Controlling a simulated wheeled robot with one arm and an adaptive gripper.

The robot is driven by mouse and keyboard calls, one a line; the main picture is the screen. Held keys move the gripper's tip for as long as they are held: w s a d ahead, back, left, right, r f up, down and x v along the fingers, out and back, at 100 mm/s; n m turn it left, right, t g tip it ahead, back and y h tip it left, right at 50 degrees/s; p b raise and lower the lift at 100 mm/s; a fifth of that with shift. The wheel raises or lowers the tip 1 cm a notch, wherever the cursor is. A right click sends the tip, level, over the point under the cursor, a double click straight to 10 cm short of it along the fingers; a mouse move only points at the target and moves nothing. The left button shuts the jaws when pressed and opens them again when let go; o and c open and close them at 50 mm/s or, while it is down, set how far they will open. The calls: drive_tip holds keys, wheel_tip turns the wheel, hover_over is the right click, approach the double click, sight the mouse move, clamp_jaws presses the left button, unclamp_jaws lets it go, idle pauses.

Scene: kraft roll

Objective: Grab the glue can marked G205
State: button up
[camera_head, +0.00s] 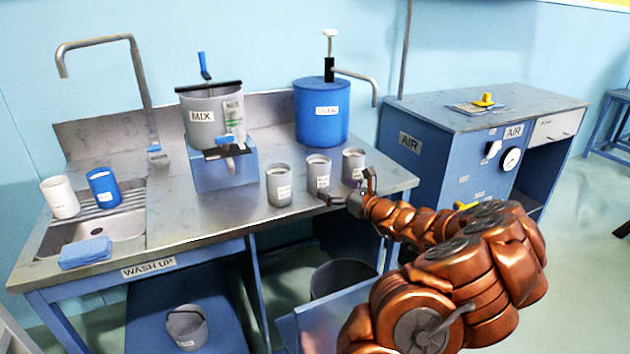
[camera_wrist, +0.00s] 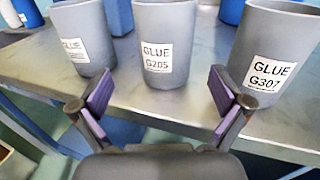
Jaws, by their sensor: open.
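The grey glue can marked G205 (camera_wrist: 164,48) stands upright in the middle of the wrist view, and it is the middle can (camera_head: 318,172) of three in the head view. My gripper (camera_wrist: 160,92) is open with its purple-padded fingers spread; it also shows at the bench's front edge in the head view (camera_head: 345,193). The G205 can is ahead of the gap between the fingers, and the fingers do not visibly touch it. A can marked G307 (camera_wrist: 272,52) stands to its right. Another glue can (camera_wrist: 84,40) stands to its left, its number too blurred to read.
The cans stand on a steel bench (camera_head: 225,215) near its front edge. Behind them are a MIX pot (camera_head: 200,118) on a blue stand and a blue drum (camera_head: 322,112) with a pump. A sink with two cups is at left.

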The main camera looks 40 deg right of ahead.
sight(319, 174)
drive_tip(key=shift+w+d+r, duration=0.1)
drive_tip(key=shift+w+d, duration=0.1)
drive_tip(key=shift+w, duration=0.5)
drive_tip(key=shift+w+d+r, duration=0.1)
drive_tip(key=shift+w+d, duration=0.05)
drive_tip(key=shift+w, duration=0.5)
drive_tip(key=shift+w+r+p, duration=0.2)
drive_tip(key=shift+w+p, duration=0.15)
drive_tip(key=shift+w, duration=1.95)
drive_tip(key=shift+d, duration=0.1)
drive_tip(key=c, duration=1.4)
drive_tip(key=shift+r, duration=0.2)
